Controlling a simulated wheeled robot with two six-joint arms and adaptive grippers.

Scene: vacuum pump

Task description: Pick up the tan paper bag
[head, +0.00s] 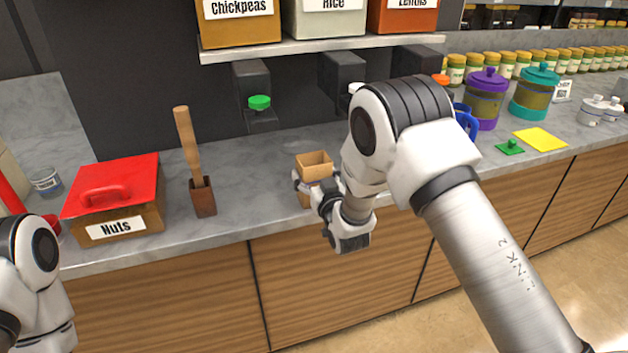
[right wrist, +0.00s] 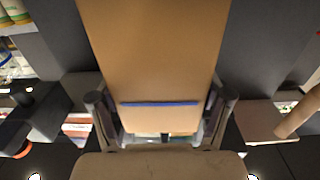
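The tan paper bag (head: 314,160), an open-topped box shape, stands near the front edge of the grey counter in the head view. My right gripper (head: 318,190) is at the bag, with one finger on either side of it. In the right wrist view the bag (right wrist: 155,60) fills the middle, and the fingers of my right gripper (right wrist: 160,115) flank its sides. I cannot tell whether they press on it. The lower part of the bag is partly hidden by the gripper. My left gripper is out of view.
A red-lidded Nuts box (head: 120,220) and a wooden pestle in a brown holder (head: 203,197) stand left of the bag. Dispensers with a green knob (head: 260,102) hang behind. Purple (head: 485,95) and teal (head: 533,92) jars stand right. Counter between holder and bag is clear.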

